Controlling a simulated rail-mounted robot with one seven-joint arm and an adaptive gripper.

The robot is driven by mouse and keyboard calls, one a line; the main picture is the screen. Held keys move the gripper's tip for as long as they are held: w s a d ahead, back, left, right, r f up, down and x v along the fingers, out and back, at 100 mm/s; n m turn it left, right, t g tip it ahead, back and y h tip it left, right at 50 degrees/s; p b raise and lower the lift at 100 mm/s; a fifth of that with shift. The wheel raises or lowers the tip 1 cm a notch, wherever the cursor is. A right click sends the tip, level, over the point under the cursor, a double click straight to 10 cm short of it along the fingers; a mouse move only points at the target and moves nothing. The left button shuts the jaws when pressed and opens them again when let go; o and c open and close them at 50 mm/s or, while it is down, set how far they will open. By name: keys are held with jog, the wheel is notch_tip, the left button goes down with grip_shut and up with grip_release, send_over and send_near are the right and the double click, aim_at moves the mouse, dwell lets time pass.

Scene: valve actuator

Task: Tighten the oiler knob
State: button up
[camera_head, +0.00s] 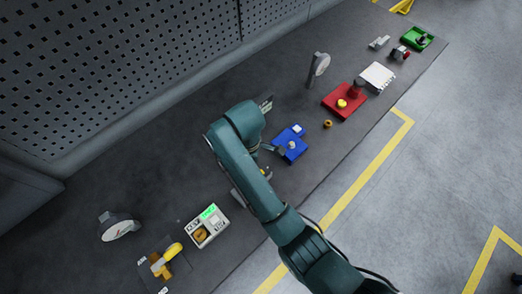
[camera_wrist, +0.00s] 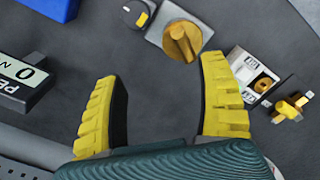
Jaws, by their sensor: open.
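A yellow knob (camera_wrist: 182,42) with a raised ridge sits on a grey metal block in the wrist view. It may be the oiler knob; I see no label on it. My gripper (camera_wrist: 163,105) is open, its two yellow ribbed fingers wide apart with nothing between them. The knob shows beyond the fingertips, toward the top of the picture, and is not touched. A dark round dial (camera_wrist: 132,13) with a yellow mark is just left of the knob. In the head view my arm covers most of this area.
In the wrist view, a panel (camera_wrist: 239,62) and a yellow valve (camera_wrist: 291,107) lie right of my gripper; an "OPEN"-like sign (camera_wrist: 30,88) lies left. In the head view, a blue block (camera_head: 291,143), a red block (camera_head: 345,100) and a gauge (camera_head: 116,229) stand along the dark bench.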

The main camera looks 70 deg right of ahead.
jog(key=s+d+r+m+p, duration=0.1)
jog(key=s+d+r+p, duration=0.1)
jog(key=s+d+r, duration=0.15)
notch_tip(320, 180, down, 16)
jog(key=b, duration=0.4)
jog(key=shift+c, duration=0.2)
jog(key=c, duration=1.2)
